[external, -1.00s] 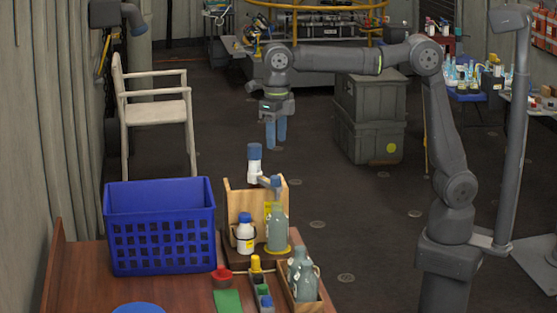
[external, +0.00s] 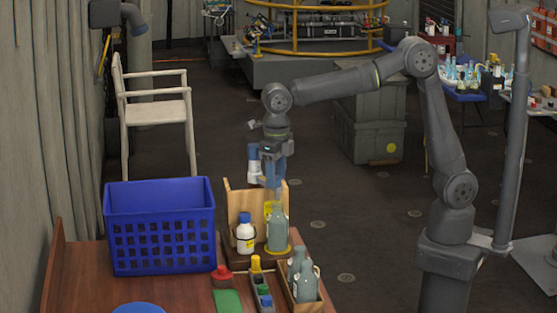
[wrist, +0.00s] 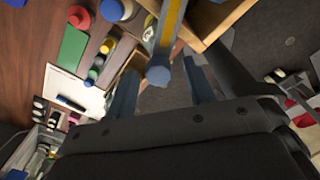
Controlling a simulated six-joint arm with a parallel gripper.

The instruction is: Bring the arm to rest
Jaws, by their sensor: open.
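My gripper (external: 271,178) hangs jaws down over the wooden stand at the table's far edge, seen in the external view. It is open, and I see nothing held. A grey-green bottle (external: 277,232) stands upright just below it; its neck and cap are hard to make out behind the fingers. In the wrist view my two fingers (wrist: 158,92) are spread apart, and a blue-grey round cap (wrist: 158,75) shows between them. I cannot tell whether a finger touches it. My arm is bent, with its elbow high.
A wooden stand (external: 233,200) backs a white bottle (external: 245,238) with a blue cap. A blue crate (external: 160,262) stands left on the brown table (external: 75,285). A tray with grey bottles (external: 303,283) sits in front. Open floor (external: 350,225) lies right of the table.

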